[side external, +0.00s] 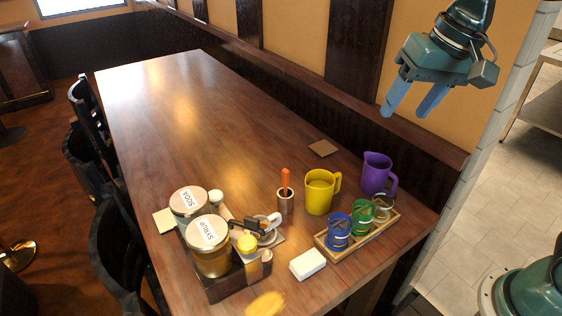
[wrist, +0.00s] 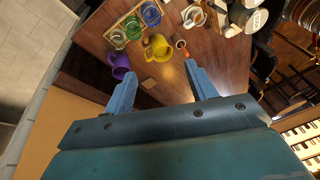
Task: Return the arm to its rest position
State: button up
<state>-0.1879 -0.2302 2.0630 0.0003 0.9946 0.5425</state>
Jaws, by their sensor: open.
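My gripper (side external: 412,98) hangs high at the upper right of the side view, well above the table and near the wall. Its two blue fingers are apart with nothing between them. In the wrist view the fingers of my gripper (wrist: 158,92) also stand apart and empty. Below lies the wooden table (side external: 190,110). On it stand a yellow jug (side external: 319,193), a purple jug (side external: 377,172) and a wooden tray (side external: 383,231) of coloured glasses. None of these touches my gripper.
A SODA jar (side external: 189,203) and a SYRUP jar (side external: 211,254) stand in a dark caddy at the table's near end. A steel cup (side external: 286,201) holds an orange-handled tool. A white block (side external: 307,264) lies near the front. The table's far half is clear. Dark chairs (side external: 92,180) line the left side.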

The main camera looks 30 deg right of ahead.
jog(key=s+d+f+n+t, duration=0.1)
jog(key=s+d+n, duration=0.1)
jog(key=s, duration=0.4)
jog(key=s+d+f+n+t, duration=0.1)
jog(key=s+d+f+n, duration=0.1)
jog(key=s+d, duration=0.2)
jog(key=s, duration=0.3)
jog(key=shift+s+f+h, duration=0.15)
jog(key=shift+f+h, duration=0.15)
